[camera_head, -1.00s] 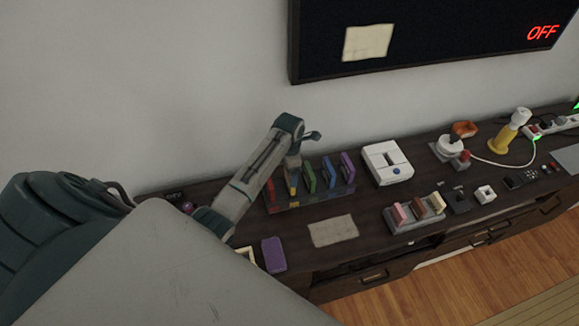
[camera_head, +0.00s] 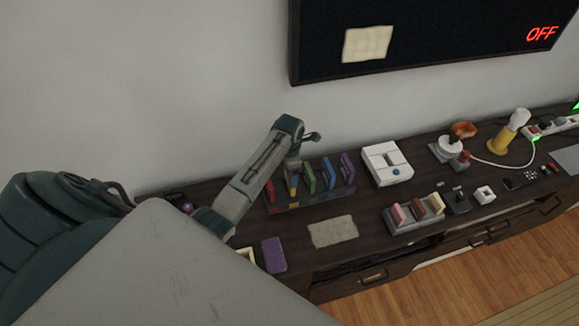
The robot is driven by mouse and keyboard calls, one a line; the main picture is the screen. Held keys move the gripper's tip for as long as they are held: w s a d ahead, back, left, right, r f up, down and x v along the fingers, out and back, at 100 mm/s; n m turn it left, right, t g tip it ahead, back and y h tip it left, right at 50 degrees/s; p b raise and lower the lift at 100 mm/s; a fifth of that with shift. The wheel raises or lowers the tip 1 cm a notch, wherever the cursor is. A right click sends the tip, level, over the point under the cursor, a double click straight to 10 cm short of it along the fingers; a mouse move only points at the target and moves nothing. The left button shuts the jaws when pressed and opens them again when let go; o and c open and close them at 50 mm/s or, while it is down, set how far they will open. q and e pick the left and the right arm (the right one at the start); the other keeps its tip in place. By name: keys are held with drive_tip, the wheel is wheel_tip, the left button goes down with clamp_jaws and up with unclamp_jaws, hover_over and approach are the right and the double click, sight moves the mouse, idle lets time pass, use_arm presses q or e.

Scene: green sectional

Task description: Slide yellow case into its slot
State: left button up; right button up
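The yellow case (camera_head: 293,189) shows as a narrow strip at the rack (camera_head: 312,202), between a red case (camera_head: 270,190) on the left and a green case (camera_head: 309,178) on the right. I cannot tell how deep it sits in its slot. My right gripper is not in view.
Blue (camera_head: 328,172) and purple (camera_head: 347,168) cases stand further right in the rack. A white console (camera_head: 387,165) is to its right. A purple block (camera_head: 273,255) and a beige cloth (camera_head: 333,231) lie in front. A holder with several cartridges (camera_head: 413,217) stands at the right.

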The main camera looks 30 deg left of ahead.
use_arm(q)
drive_tip(key=shift+f, duration=0.3)
drive_tip(key=shift+f+b, duration=0.7)
drive_tip(key=shift+f, duration=0.65)
drive_tip(key=shift+f+b, duration=0.55)
drive_tip(key=shift+f, duration=0.6)
drive_tip(key=o, duration=0.9)
wheel_tip(320, 180, up, 10)
drive_tip(key=shift+f+b, duration=0.1)
drive_tip(key=shift+b, duration=1.15)
drive_tip(key=shift+r, duration=0.55)
